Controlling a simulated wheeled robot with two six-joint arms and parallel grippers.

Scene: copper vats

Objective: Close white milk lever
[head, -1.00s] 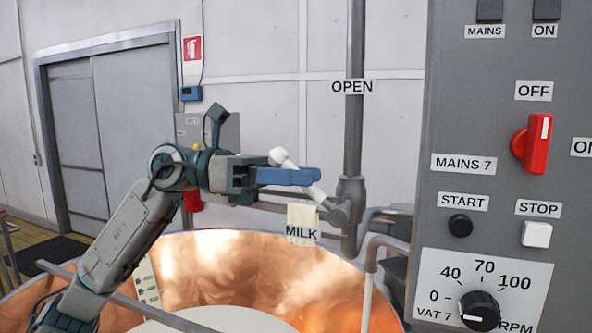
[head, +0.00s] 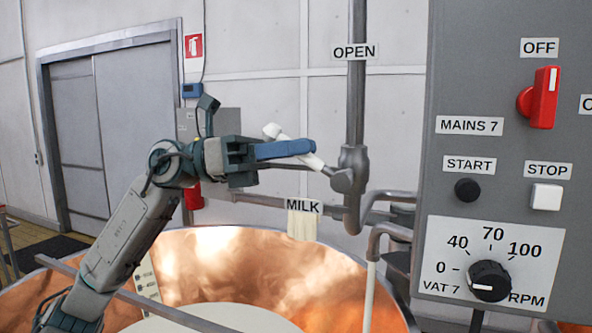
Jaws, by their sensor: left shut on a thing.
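The white milk lever (head: 312,161) slants up and to the left from its pivot on the grey vertical pipe (head: 354,120) in the head view. Its round white end (head: 271,131) shows past the blue fingers. My left gripper (head: 290,149) is shut on the lever along its middle, and the fingers hide part of it. The MILK label (head: 302,206) is below the lever. My right gripper is not in view.
A copper vat (head: 230,262) with a pale surface inside (head: 205,318) lies below. A bent pipe (head: 388,232) with a pale vertical strip under it reaches over the vat. A grey control panel (head: 470,90) stands close on the right.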

